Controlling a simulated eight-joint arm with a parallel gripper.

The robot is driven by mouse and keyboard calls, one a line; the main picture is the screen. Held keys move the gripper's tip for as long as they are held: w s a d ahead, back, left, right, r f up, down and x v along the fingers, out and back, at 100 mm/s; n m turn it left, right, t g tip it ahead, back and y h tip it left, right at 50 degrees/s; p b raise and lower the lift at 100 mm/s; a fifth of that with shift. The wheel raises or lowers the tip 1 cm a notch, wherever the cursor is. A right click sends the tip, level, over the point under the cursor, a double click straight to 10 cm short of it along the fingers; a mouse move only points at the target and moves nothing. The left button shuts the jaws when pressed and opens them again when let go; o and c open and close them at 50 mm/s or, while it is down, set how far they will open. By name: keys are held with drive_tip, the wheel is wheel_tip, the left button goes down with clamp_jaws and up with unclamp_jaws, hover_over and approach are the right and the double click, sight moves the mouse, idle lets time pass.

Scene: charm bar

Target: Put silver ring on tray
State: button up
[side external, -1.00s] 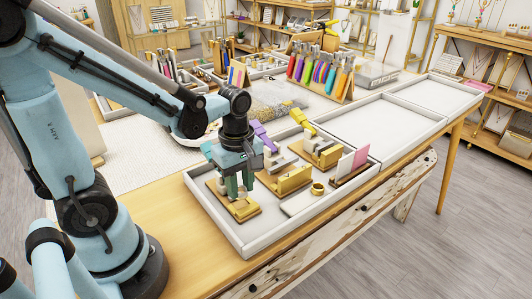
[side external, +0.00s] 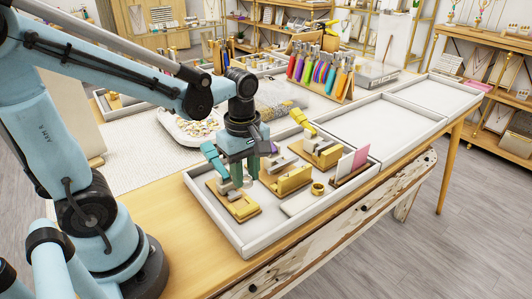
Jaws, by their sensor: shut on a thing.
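My gripper (side external: 238,178) is just above the front-left wooden block with a gold clamp (side external: 240,206), in the near section of the long white tray (side external: 213,219). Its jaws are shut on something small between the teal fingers. I take it to be the silver ring, but it is too small and covered to make out clearly. A grey piece (side external: 233,196) shows on the block below the fingers. The tray's middle section (side external: 385,125) and far section (side external: 440,95) are empty.
Other gold clamp blocks (side external: 291,180) (side external: 324,153), a gold ring (side external: 317,188) on a pale slab, and a pink-and-white card stand (side external: 352,163) crowd the near section. Colourful pliers on a rack (side external: 318,70) and a white dish of small pieces (side external: 190,125) stand behind.

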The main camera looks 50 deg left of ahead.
wheel_tip(320, 180, up, 2)
hover_over(297, 204)
drive_tip(key=shift+f, duration=0.15)
drive_tip(key=shift+f, duration=2.35)
drive_tip(key=shift+f, duration=1.5)
idle(1.6)
drive_tip(key=o, duration=1)
